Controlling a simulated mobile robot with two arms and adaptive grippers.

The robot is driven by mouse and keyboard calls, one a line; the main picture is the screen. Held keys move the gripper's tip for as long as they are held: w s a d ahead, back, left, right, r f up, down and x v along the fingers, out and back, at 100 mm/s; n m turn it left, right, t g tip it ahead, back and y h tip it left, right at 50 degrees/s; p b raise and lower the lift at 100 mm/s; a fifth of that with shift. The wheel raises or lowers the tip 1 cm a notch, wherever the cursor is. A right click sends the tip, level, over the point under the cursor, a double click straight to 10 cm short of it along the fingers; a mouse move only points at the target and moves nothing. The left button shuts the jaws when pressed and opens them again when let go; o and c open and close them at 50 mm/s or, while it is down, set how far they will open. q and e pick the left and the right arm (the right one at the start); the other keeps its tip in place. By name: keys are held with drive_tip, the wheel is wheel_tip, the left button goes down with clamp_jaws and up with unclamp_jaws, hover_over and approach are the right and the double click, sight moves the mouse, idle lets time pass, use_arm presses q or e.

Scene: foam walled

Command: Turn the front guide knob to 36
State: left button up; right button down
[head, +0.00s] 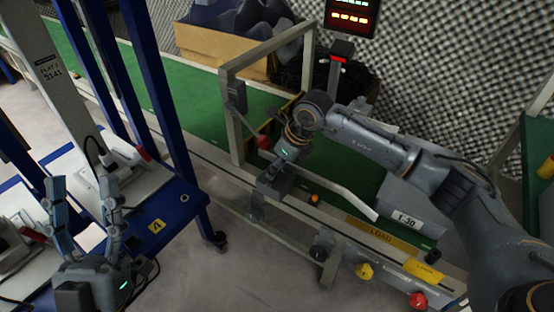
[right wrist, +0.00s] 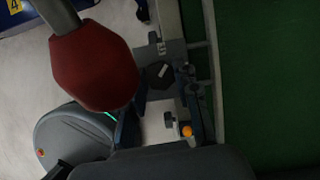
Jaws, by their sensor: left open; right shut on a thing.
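The front guide knob appears to be the dark hexagonal knob (right wrist: 160,75) with a pale mark in the right wrist view, at the rail along the green belt. My right gripper (head: 268,186) reaches down to the conveyor's near side rail in the head view and is shut on what seems to be this knob. Its fingers largely hide the knob in the head view. No scale number can be read. My left gripper (head: 88,215) is open and empty at the lower left, in front of the blue-framed cart, away from the conveyor.
A red-ended lever (head: 264,142) hangs close beside my right gripper; it looms large in the right wrist view (right wrist: 95,70). A metal frame (head: 237,120) straddles the green belt (head: 205,98). A blue cart (head: 175,205) stands left.

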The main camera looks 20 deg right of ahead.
drive_tip(key=m+h+p, duration=0.1)
drive_tip(key=m, duration=0.1)
drive_tip(key=shift+a+r+m+t, duration=0.1)
drive_tip(key=shift+m+t, duration=0.2)
drive_tip(key=shift+m, duration=0.1)
drive_tip(key=m+h+p, duration=0.1)
drive_tip(key=m, duration=0.2)
drive_tip(key=shift+s+a+m+t, duration=0.1)
drive_tip(key=shift+m+t, duration=0.2)
use_arm(q)
drive_tip(key=w+f+g+y, duration=0.3)
drive_tip(key=w+f+g, duration=0.3)
drive_tip(key=f, duration=0.5)
drive_tip(key=shift+f+g+p, duration=0.4)
drive_tip(key=shift+g, duration=0.9)
use_arm(e)
drive_tip(key=shift+m+h, duration=0.9)
drive_tip(key=shift+m, duration=0.9)
use_arm(q)
drive_tip(key=shift+w+f, duration=0.1)
use_arm(e)
drive_tip(key=c, duration=1)
unclamp_jaws()
drive_tip(key=v, duration=1.2)
